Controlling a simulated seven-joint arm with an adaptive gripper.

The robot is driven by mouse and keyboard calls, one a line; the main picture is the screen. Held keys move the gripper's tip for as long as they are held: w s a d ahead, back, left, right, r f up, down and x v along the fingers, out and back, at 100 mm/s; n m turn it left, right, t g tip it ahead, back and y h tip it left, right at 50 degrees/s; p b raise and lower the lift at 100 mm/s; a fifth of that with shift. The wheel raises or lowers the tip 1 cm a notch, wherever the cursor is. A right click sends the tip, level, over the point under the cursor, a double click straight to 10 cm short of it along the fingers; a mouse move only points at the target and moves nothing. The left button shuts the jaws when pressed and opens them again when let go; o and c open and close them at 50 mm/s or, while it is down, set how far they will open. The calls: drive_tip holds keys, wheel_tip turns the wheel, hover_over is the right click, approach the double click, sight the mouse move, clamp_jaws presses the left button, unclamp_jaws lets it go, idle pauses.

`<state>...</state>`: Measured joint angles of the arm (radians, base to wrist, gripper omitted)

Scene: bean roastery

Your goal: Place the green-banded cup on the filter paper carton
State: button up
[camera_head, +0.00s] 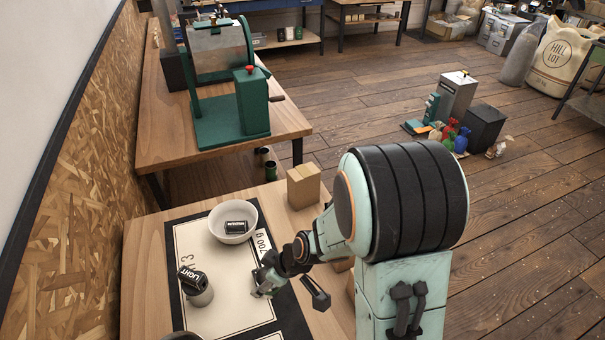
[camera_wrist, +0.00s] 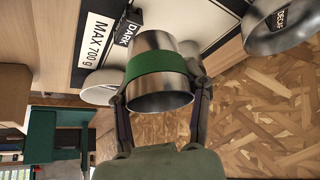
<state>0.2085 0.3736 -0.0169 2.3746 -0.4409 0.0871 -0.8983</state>
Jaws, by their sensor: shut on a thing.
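The green-banded cup (camera_wrist: 158,62) is a steel cup with a wide green band, large in the middle of the wrist view. My gripper (camera_wrist: 160,104) is shut on it, with one finger on each side. In the head view my gripper (camera_head: 268,280) is over the right part of the printed mat, and the cup is hard to make out there. A plain brown carton (camera_head: 303,188) stands on the table behind my gripper, right of the white bowl; no label on it can be read. A brown box face (camera_wrist: 12,95) also shows at the wrist view's left edge.
A white bowl (camera_head: 216,228) holding a black tin stands on the mat (camera_head: 225,310). A steel cup (camera_head: 202,298) with a black "LIGHT" tin is at the left. A metal bowl (camera_wrist: 290,42) shows in the wrist view. A green roaster (camera_head: 225,120) stands on the far table.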

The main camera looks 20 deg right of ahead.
drive_tip(key=w+d+r+m+t+h, duration=0.25)
drive_tip(key=w+d+r+m, duration=0.45)
drive_tip(key=w+d+r, duration=0.85)
hover_over(292, 172)
drive_tip(key=shift+g+h, duration=0.35)
drive_tip(key=f, duration=1)
drive_tip(key=shift+s+a+f, duration=0.1)
drive_tip(key=shift+s, duration=0.25)
drive_tip(key=shift+w+f, duration=0.4)
drive_tip(key=shift+f, duration=1.65)
drive_tip(key=shift+f, duration=0.2)
drive_tip(key=o, duration=1)
drive_tip(key=shift+c, duration=0.2)
